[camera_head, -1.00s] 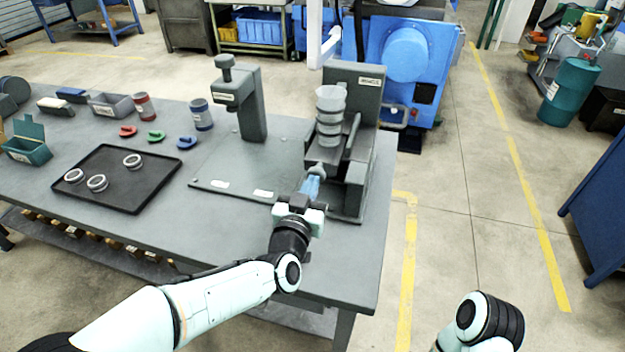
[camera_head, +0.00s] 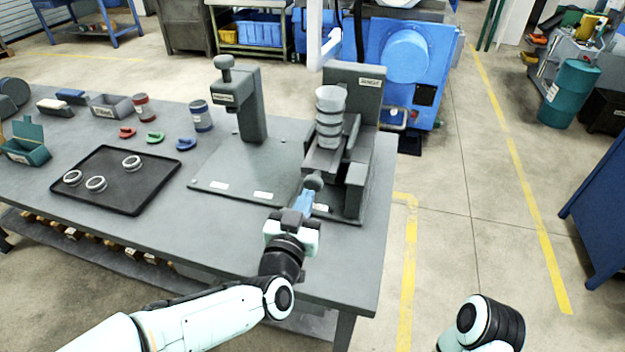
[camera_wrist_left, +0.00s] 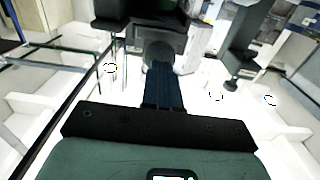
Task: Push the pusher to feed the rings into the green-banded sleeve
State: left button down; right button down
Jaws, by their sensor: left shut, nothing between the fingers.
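The pusher's grey round knob (camera_head: 313,182) sticks out at the front of the ring machine (camera_head: 356,90), with a flat grey slide behind it. The knob also shows in the left wrist view (camera_wrist_left: 160,54), just beyond my fingertips. My left gripper (camera_head: 307,194) is shut with its blue fingers at the front of the knob; it appears to touch it, with nothing held between the fingers. A stack of grey rings (camera_head: 329,128) with a pale cup-like top stands above the slide. I cannot make out a green-banded sleeve. My right gripper is out of view.
A black tray (camera_head: 150,203) with three loose rings (camera_head: 131,162) lies on the table to the left. A grey press post (camera_head: 250,105) stands left of the machine. Small coloured parts, cans and bins sit farther left. The table front is clear.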

pick_arm(q)
jog(key=shift+v, duration=1.7)
